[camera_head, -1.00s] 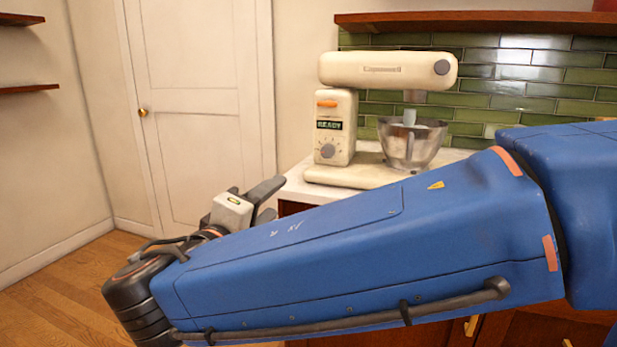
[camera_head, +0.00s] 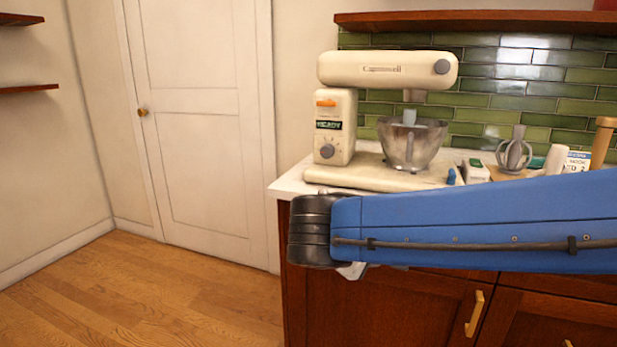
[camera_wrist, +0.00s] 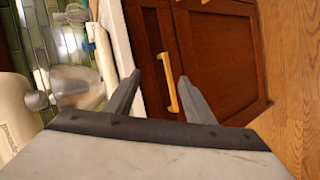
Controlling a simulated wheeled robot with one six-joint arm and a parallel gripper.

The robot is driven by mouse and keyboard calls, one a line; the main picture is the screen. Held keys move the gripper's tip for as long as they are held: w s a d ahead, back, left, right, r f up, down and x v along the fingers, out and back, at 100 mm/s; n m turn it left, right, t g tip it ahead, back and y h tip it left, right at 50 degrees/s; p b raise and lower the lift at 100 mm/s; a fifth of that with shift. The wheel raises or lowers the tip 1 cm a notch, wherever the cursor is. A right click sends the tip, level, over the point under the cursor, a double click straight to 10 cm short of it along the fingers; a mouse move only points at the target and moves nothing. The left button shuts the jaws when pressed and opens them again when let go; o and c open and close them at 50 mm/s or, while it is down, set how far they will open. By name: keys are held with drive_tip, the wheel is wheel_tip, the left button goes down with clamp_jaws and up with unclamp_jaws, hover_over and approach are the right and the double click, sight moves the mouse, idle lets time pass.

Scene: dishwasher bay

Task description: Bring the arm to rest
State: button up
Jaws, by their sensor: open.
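My gripper (camera_wrist: 155,92) shows in the wrist view with its two grey fingers spread apart and nothing between them. It faces the red-brown cabinet front (camera_wrist: 205,50), with a brass handle (camera_wrist: 172,82) seen beyond the fingers. In the head view my blue arm reaches in from the right, below the counter items, and ends at a black wrist joint. The fingers are hidden behind the arm there; only a small pale part shows under the wrist.
A cream stand mixer (camera_head: 388,70) with a metal bowl (camera_head: 411,145) stands on the white counter (camera_head: 290,183). A whisk-like item (camera_head: 514,152) and small packages stand to its right. A closed white door (camera_head: 195,110) and clear wooden floor (camera_head: 150,295) lie to the left.

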drive_tip(key=s+d+f+m+g+y, duration=0.1)
drive_tip(key=s+d+f+g, duration=0.15)
drive_tip(key=d, duration=0.25)
drive_tip(key=s+d+f+m+g+y, duration=0.1)
drive_tip(key=s+d+f+g, duration=0.15)
drive_tip(key=d+f, duration=0.2)
drive_tip(key=s+d+f+m+y, duration=0.3)
drive_tip(key=s+f+m+y, duration=0.2)
drive_tip(key=s, duration=0.6)
drive_tip(key=shift+d+f+m+t+y, duration=0.25)
drive_tip(key=shift+f+m+t+y, duration=0.2)
drive_tip(key=shift+f, duration=0.5)
